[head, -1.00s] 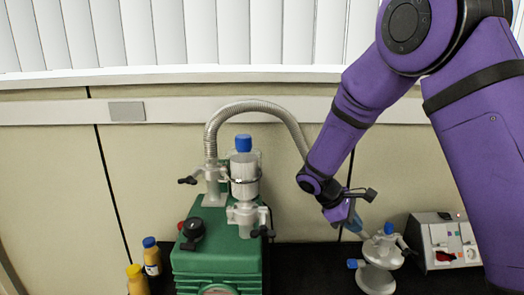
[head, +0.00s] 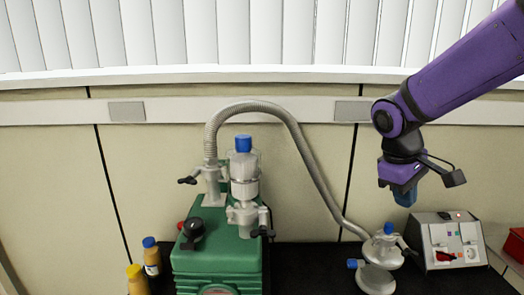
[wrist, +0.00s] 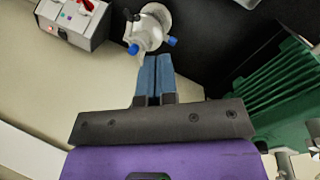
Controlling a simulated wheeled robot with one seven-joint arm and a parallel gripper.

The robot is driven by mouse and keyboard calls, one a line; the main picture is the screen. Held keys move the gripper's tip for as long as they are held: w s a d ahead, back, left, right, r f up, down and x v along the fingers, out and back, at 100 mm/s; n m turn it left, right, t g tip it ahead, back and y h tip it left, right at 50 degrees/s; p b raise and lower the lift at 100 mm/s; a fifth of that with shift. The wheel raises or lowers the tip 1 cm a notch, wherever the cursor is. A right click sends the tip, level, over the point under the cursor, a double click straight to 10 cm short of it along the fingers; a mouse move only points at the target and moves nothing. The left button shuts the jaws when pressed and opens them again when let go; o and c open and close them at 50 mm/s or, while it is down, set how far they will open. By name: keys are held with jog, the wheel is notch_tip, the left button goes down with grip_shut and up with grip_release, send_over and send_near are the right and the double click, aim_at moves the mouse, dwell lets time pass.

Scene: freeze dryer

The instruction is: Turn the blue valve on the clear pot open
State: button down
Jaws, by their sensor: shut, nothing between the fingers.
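In the wrist view the pot (wrist: 149,28) is just beyond my fingertips, with the blue side knob (wrist: 172,41) and the other blue part (wrist: 133,49) in sight. My gripper (head: 405,203) is shut and empty, pointing down above and slightly right of the pot, touching nothing.
A green pump (head: 218,252) with a clear vessel (head: 244,178) stands left of the pot. The grey hose (head: 318,172) arches between them. A socket box (head: 448,240) stands right of the pot. Two bottles (head: 152,257) stand at the far left. The wall is close behind.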

jog(key=s+d+r+m+t+y, duration=0.1)
jog(key=s+r+m+t+y, duration=0.15)
jog(key=s+r, duration=0.4)
jog(key=n+g+h, duration=0.4)
jog(key=n+h, duration=0.6)
jog(key=n, duration=0.1)
send_over(352, 264)
jog(key=a, duration=0.6)
notch_tip(352, 264, down, 26)
notch_tip(352, 264, down, 12)
jog(key=w+a+n+t+h, duration=0.1)
jog(key=w+a+n, duration=0.1)
jog(key=a+n, duration=0.1)
jog(key=shift+s+d+r, duration=0.1)
jog(key=shift+s+d, duration=0.05)
jog(key=shift+d, duration=1.65)
jog(key=shift+s+d, duration=0.1)
jog(key=shift+d, duration=1.65)
jog(key=shift+h, duration=0.25)
jog(key=shift+s+d, duration=0.2)
jog(key=shift+s, duration=0.35)
